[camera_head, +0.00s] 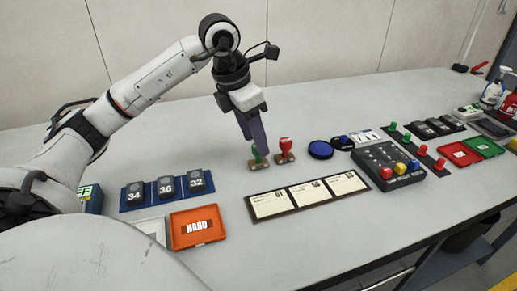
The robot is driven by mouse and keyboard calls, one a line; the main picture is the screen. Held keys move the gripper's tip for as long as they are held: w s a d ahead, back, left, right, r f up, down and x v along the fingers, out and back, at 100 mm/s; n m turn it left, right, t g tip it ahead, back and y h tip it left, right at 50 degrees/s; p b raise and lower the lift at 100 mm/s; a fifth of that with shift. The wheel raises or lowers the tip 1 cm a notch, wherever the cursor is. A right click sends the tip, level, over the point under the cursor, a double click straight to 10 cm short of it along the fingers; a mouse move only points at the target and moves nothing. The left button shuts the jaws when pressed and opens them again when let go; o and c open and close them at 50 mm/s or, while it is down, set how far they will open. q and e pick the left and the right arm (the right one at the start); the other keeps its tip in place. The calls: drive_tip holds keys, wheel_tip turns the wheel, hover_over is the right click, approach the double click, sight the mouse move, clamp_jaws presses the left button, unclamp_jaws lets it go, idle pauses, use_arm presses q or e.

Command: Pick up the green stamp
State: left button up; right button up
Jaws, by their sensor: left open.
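The green stamp (256,159) stands upright on the table, a green knob on a small brown base. My left gripper (260,153) reaches down from above, its fingers at the stamp's knob and hiding part of it. The jaws are open, and I cannot tell whether they touch the knob. A red stamp (284,147) stands close to the right of the green one. My right gripper is not in view.
A blue ink pad (321,150) lies right of the stamps. A board with three cards (308,194) lies in front. A numbered block rack (166,190) and an orange HARD tray (198,226) are at left. A button box (388,165) stands further right. The table behind the stamps is clear.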

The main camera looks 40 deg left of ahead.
use_arm(q)
drive_tip(key=x, duration=0.3)
drive_tip(key=shift+w+d+f, duration=0.1)
drive_tip(key=shift+f, duration=0.15)
drive_tip(key=shift+c, duration=0.3)
drive_tip(key=c, duration=1)
drive_tip(key=shift+c, duration=0.2)
drive_tip(key=shift+r, duration=0.1)
wheel_tip(320, 180, up, 10)
drive_tip(key=shift+f+p, duration=0.1)
drive_tip(key=shift+p, duration=0.55)
